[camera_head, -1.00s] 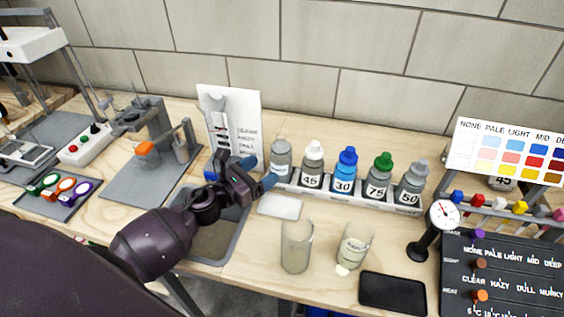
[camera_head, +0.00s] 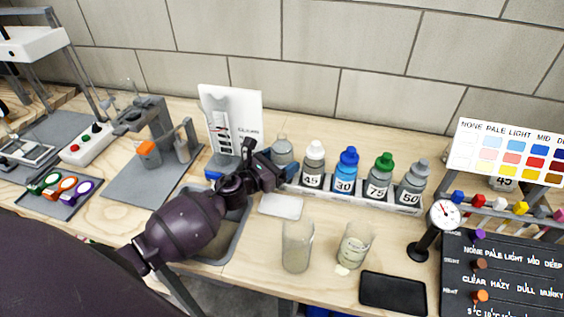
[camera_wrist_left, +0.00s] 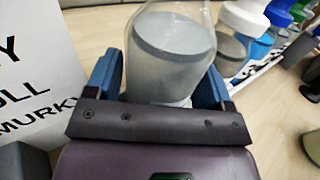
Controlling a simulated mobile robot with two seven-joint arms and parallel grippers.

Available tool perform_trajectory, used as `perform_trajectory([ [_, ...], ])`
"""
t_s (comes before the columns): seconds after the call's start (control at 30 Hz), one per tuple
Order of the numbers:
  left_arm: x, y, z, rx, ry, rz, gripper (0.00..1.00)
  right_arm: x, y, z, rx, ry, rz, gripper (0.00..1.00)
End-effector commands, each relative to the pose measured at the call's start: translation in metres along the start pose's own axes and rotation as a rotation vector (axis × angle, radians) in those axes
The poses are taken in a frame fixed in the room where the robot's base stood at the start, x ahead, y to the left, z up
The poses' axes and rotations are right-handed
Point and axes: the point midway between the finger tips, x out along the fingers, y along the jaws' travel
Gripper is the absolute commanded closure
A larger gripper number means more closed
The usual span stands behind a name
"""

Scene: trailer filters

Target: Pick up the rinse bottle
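The rinse bottle appears to be the grey, clear-topped bottle without a number label (camera_head: 282,150), at the left end of the bottle row. It also shows upright in the left wrist view (camera_wrist_left: 172,55). My left gripper (camera_wrist_left: 158,88) is open, with its blue fingers on either side of the bottle's lower part. I cannot tell whether the fingers touch it. In the head view the left gripper (camera_head: 270,168) partly hides the bottle's lower part. My right gripper is not in view.
Numbered bottles, including the white-capped 45 bottle (camera_head: 314,165) and blue-capped 30 bottle (camera_head: 346,172), stand close on the right in a tray (camera_head: 405,207). A white board (camera_head: 245,108) stands close on the left. Two clear beakers (camera_head: 297,246) (camera_head: 354,246) stand in front.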

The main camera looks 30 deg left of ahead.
Motion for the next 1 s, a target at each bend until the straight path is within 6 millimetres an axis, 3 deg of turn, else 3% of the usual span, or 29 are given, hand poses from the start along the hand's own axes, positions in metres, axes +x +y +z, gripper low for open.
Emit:
perform_trajectory([
  [0.03,0.000,0.000,0.000,0.000,0.000,0.000,0.31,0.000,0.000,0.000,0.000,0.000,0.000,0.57],
  [0.3,0.000,0.000,0.000,0.000,0.000,0.000,0.72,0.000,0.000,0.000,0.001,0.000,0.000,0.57],
  [0.67,0.000,0.000,0.010,0.004,-0.004,-0.002,0.73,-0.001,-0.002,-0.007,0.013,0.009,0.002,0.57],
  [0.87,0.001,0.001,0.046,0.009,-0.009,-0.003,0.73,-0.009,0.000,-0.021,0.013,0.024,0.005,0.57],
  [1.0,0.001,0.001,0.083,0.011,-0.010,-0.004,0.73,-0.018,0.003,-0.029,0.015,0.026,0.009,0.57],
])
